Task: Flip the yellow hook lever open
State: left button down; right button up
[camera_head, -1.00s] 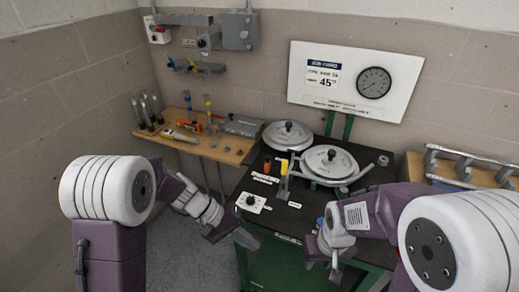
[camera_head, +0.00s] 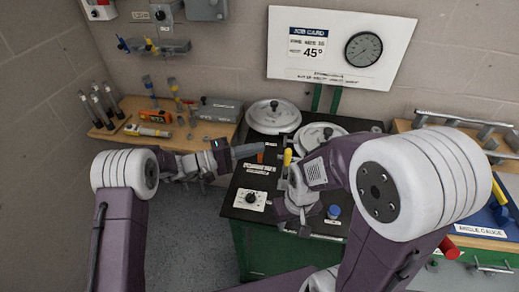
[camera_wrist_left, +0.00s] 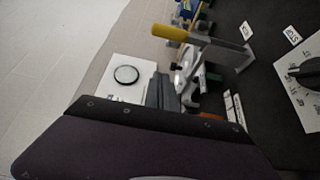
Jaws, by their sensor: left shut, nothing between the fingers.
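The yellow hook lever (camera_head: 287,157) stands upright on the black bench top, left of the right lidded pot. In the left wrist view its yellow grip (camera_wrist_left: 169,33) and grey bar (camera_wrist_left: 220,46) lie across the upper middle. My left gripper (camera_head: 250,150) is shut and empty, to the left of the lever with a gap between them. My right gripper (camera_head: 302,222) hangs low over the front of the bench, below the lever and left of a blue knob (camera_head: 333,211). Whether its jaws are open is unclear. My right arm hides part of the lever's surroundings.
A white dial plate (camera_head: 251,200) lies at the bench's front left. A wooden shelf (camera_head: 190,143) with tools is at left. A wall board (camera_head: 340,45) reads 45°. An angle gauge mat is at right.

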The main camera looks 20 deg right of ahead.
aim_at(288, 157)
pick_arm(q)
jog(key=s+d+p, duration=0.2)
jog(key=s+d, duration=0.1)
jog(key=d, duration=0.3)
jog(key=shift+s+d, duration=0.25)
